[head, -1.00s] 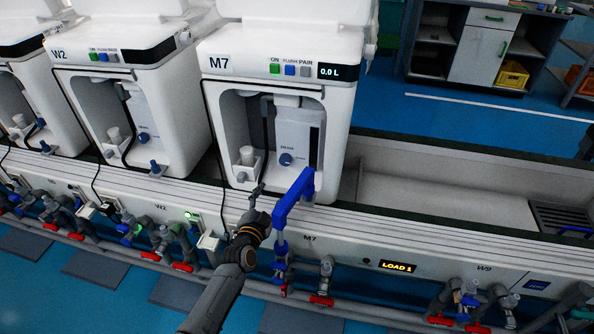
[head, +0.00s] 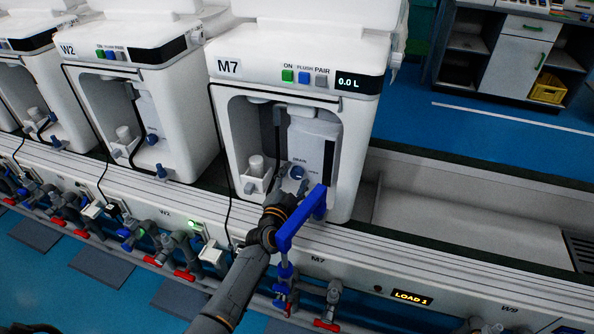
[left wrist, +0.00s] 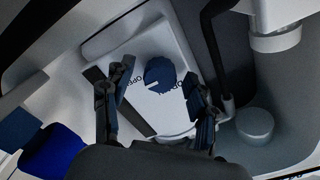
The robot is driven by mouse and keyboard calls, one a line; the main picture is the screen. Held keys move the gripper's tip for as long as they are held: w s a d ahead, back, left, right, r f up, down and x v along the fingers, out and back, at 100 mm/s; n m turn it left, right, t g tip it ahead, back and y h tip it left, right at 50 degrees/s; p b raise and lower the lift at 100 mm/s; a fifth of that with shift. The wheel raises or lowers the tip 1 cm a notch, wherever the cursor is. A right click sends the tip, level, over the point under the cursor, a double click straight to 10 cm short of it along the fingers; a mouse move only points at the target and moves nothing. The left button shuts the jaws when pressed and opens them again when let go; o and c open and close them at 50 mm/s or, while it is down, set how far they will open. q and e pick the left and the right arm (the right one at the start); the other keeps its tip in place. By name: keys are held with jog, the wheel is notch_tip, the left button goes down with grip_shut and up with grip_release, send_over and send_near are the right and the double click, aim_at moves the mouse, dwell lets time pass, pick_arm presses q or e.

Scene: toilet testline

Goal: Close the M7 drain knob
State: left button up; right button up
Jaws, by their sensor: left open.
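The M7 unit (head: 300,90) is a white box with an open front bay. Its dark blue drain knob (head: 297,172) is on the white panel inside; it also shows in the left wrist view (left wrist: 158,72), with a white mark pointing toward the lower left, near printed letters. My left gripper (head: 287,188) is open in front of the knob. In the left wrist view its two dark fingers (left wrist: 157,80) stand to either side of the knob, with gaps visible. Whether they touch it I cannot tell. My right gripper is not in view.
A blue bent pipe (head: 288,238) rises just right of my left arm. A white cup-like part (head: 256,165) sits at the bay's left. Unit W2 (head: 130,75) stands to the left. An empty trough (head: 470,220) lies to the right.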

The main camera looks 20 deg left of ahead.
pick_arm(q)
jog(key=shift+w, duration=0.4)
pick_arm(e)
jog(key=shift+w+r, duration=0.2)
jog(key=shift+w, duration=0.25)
pick_arm(q)
jog(key=shift+s, duration=0.1)
jog(key=shift+c, duration=0.4)
jog(key=c, duration=1.1)
